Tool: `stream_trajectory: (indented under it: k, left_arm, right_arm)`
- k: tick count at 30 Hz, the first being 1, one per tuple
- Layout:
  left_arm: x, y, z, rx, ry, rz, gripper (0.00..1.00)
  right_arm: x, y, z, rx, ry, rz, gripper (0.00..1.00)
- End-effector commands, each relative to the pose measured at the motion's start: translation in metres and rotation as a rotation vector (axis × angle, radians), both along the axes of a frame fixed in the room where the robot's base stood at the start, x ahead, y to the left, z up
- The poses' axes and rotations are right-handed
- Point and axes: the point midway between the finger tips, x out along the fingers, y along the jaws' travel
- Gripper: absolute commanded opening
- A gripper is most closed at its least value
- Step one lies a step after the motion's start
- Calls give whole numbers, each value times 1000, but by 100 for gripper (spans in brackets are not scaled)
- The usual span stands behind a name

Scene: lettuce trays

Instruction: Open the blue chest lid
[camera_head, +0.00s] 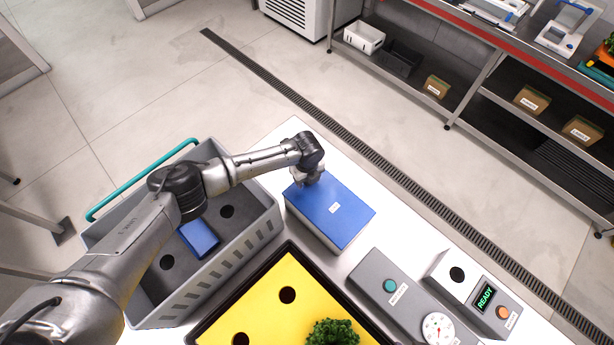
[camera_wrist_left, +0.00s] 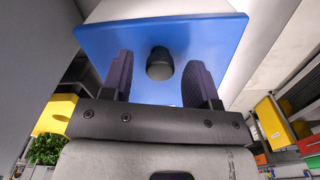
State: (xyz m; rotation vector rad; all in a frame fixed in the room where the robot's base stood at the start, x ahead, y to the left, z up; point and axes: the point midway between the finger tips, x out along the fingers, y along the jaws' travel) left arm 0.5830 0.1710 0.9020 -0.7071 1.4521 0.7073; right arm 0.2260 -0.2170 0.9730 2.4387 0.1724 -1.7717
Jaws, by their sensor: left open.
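The chest is a pale box with a flat blue lid (camera_head: 338,213) bearing a small white label; it stands on the white table and the lid looks shut. My left gripper (camera_head: 308,178) is at the chest's far left edge. In the left wrist view the blue lid (camera_wrist_left: 225,38) fills the upper middle, and a dark round knob (camera_wrist_left: 160,66) sticks out from it. The open fingers of my left gripper (camera_wrist_left: 161,80) stand on either side of the knob, with gaps visible. My right gripper is not in view.
A grey crate (camera_head: 250,240) with a teal handle and a blue block (camera_head: 199,238) stands left, beneath my left arm. A yellow tray (camera_head: 265,290) with lettuce (camera_head: 333,333) lies in front. A grey button box (camera_head: 375,272) and READY device (camera_head: 455,260) stand right.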

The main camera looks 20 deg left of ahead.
Motion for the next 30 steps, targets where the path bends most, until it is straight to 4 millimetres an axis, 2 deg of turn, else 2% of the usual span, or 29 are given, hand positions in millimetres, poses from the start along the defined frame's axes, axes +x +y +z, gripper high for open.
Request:
stream_trajectory:
  k: [2, 19, 26, 30]
  left_arm:
    - [0, 0, 0, 0, 0, 0, 54]
    - [0, 0, 0, 0, 0, 0, 0]
    - [0, -1, 0, -1, 1, 0, 0]
    - [4, -14, -3, -2, -1, -12, 0]
  right_arm:
    - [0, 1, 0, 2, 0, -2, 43]
    - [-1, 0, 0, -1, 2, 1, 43]
    - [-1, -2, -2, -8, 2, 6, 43]
    - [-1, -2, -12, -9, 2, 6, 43]
